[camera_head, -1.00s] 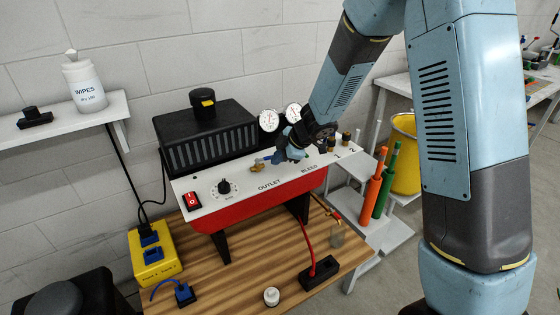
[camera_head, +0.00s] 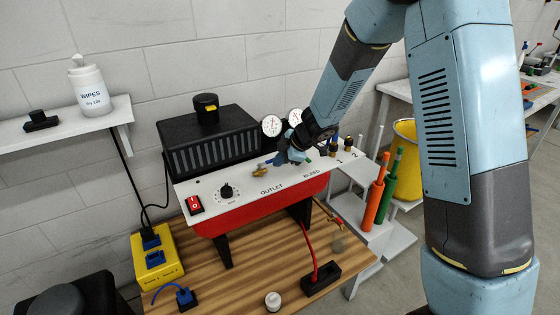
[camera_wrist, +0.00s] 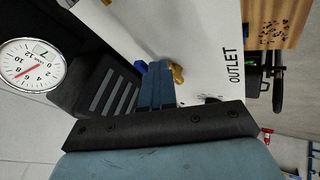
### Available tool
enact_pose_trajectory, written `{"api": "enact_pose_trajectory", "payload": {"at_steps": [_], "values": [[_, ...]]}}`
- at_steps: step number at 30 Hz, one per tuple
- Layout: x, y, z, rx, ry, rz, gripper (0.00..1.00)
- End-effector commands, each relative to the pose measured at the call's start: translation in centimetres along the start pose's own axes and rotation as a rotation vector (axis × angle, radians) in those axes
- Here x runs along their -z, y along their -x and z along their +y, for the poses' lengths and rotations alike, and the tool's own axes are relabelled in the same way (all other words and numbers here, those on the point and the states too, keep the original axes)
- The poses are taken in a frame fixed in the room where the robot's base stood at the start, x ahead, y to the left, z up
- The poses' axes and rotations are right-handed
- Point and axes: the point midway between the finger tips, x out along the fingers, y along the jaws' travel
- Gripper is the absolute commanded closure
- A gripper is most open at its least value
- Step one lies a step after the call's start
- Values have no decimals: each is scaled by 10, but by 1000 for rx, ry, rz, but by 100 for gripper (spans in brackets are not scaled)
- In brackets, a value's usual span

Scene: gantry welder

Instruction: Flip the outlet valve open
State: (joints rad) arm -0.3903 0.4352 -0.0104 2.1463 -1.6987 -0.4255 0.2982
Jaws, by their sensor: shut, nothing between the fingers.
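The outlet valve (camera_head: 260,169) is a small brass fitting on the white panel top (camera_head: 228,188), just above the word OUTLET. In the wrist view its brass body (camera_wrist: 177,73) sits just past my fingertips, with a bit of blue, probably its lever (camera_wrist: 140,67), on the other side of them. My gripper (camera_head: 282,159) is low over the panel, to the right of the brass body. In the wrist view my gripper (camera_wrist: 157,70) has its blue fingers together and empty, close beside the valve. The fingers partly hide the lever, so its angle and any contact are unclear.
Two round gauges (camera_head: 271,126) stand behind the valve, beside a black ribbed unit (camera_head: 210,145). A red rocker switch (camera_head: 194,205) and black knob (camera_head: 227,191) lie left. The BLEED label is right of OUTLET. Orange (camera_head: 373,203) and green cylinders stand off the right end.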

Motion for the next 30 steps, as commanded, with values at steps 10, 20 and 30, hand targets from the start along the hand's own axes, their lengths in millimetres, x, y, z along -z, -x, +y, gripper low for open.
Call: {"api": "enact_pose_trajectory", "payload": {"at_steps": [10, 20, 30], "values": [[6, 4, -3, -14, 0, 0, 100], [1, 13, -18, -10, -1, -2, 100], [-9, 50, -28, -14, 0, -5, 100]]}}
